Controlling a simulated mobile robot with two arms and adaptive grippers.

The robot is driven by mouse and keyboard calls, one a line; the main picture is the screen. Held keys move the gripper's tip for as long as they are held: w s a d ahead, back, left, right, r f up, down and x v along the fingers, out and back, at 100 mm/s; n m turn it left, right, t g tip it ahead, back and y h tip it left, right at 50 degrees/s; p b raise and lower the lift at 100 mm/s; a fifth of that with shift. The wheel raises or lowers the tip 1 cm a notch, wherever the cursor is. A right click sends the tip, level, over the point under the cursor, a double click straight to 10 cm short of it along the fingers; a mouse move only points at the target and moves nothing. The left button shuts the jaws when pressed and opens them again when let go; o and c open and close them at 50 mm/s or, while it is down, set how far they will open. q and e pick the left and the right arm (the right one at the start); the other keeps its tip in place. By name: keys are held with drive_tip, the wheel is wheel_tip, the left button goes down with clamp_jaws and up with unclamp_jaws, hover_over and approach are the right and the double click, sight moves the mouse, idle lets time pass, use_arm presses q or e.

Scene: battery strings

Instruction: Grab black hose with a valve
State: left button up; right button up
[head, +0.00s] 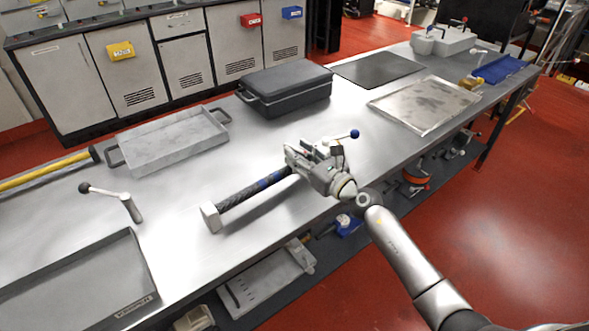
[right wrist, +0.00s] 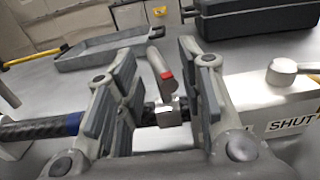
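The black hose (head: 240,196) with a blue band lies on the metal table, with a pale block at its near left end. It also shows at the left of the right wrist view (right wrist: 30,130). Its metal valve (right wrist: 170,112), with a red-marked lever (right wrist: 160,70), sits between the fingers of my right gripper (right wrist: 158,105). In the head view my right gripper (head: 312,165) covers the valve end of the hose. Its fingers stand apart on both sides of the valve, with a gap visible. My left gripper is not in view.
A grey tray (head: 133,167) and a dark case (head: 283,108) stand behind the hose. A lever (head: 130,205) stands to the left, above another tray (head: 150,300). In the right wrist view a block labelled SHUT (right wrist: 262,112) is close to the right finger. A flat metal tray (head: 385,108) lies at the right.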

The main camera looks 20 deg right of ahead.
drive_tip(key=shift+x, duration=1.05)
drive_tip(key=shift+s, duration=0.1)
clamp_jaws()
drive_tip(key=shift+r, duration=0.15)
